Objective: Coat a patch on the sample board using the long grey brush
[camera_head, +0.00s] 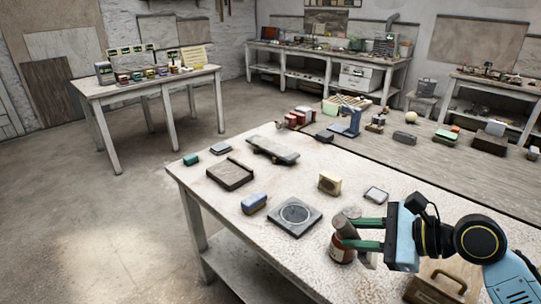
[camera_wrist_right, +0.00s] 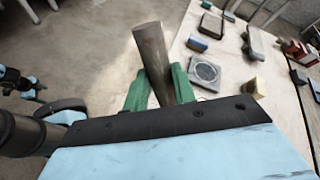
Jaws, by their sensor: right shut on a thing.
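My right gripper (camera_head: 362,233) has green fingers shut on a thick grey cylindrical thing, seemingly the long grey brush (camera_head: 343,223). The brush also shows between the fingers in the right wrist view (camera_wrist_right: 150,48), tilted; no bristles can be made out. A jar with a red label (camera_head: 341,251) stands on the table just below the gripper, partly hidden. A square grey plate with a ring mark (camera_head: 295,216) lies to the left of it. A long grey-green board (camera_head: 272,149) lies farther back; which piece is the sample board I cannot tell.
On the pale table (camera_head: 215,207) are a blue block (camera_head: 254,203), a dark tray (camera_head: 231,174), a cream block (camera_head: 330,183) and a small framed plate (camera_head: 376,195). A wooden box with a handle (camera_head: 437,283) is at the front right. The front left corner is bare.

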